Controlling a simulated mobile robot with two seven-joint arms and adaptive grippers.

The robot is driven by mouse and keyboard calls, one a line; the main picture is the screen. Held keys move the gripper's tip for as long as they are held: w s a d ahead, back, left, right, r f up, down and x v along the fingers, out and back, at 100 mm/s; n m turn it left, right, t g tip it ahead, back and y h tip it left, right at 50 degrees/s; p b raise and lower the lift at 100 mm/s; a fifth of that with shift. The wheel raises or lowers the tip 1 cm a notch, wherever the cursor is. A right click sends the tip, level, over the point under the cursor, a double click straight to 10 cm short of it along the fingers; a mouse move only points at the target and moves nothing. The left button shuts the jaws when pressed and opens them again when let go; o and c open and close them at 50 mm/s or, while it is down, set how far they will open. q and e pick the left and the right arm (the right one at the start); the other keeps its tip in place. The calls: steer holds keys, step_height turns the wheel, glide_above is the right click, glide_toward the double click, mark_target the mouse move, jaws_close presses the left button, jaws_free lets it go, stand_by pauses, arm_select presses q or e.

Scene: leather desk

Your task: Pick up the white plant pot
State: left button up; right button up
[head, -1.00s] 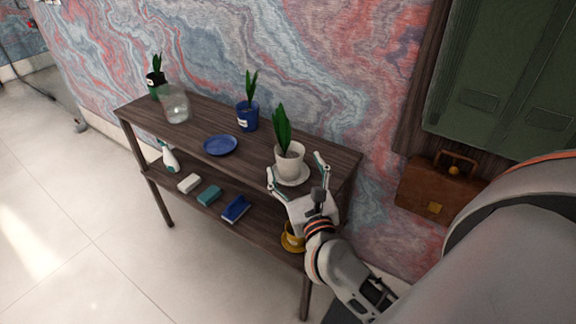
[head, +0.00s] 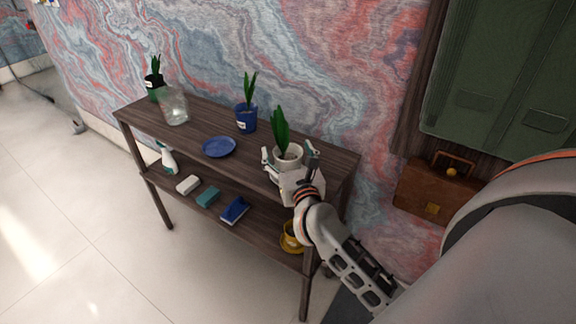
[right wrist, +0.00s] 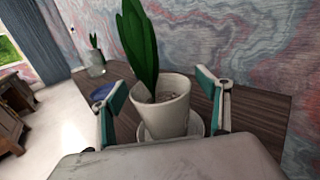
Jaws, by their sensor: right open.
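The white plant pot (head: 288,156) holds a green leafy plant and stands at the right end of the shelf's top board. In the right wrist view the pot (right wrist: 166,117) sits on a white saucer (right wrist: 195,128). My right gripper (head: 290,160) is open, with one finger on each side of the pot. In the right wrist view its fingers (right wrist: 163,100) show a gap to the pot on both sides. In the head view the gripper hides the lower part of the pot and most of the saucer. My left gripper is not in view.
The dark wooden shelf (head: 190,140) also bears a blue plate (head: 219,147), a blue pot (head: 246,118), a glass jar (head: 174,107) and a dark green pot (head: 154,86). A yellow cup (head: 291,238) is on the lower board. A brown briefcase (head: 421,190) is at right.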

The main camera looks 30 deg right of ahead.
steer(key=c, duration=1.5)
steer(key=shift+r, duration=0.15)
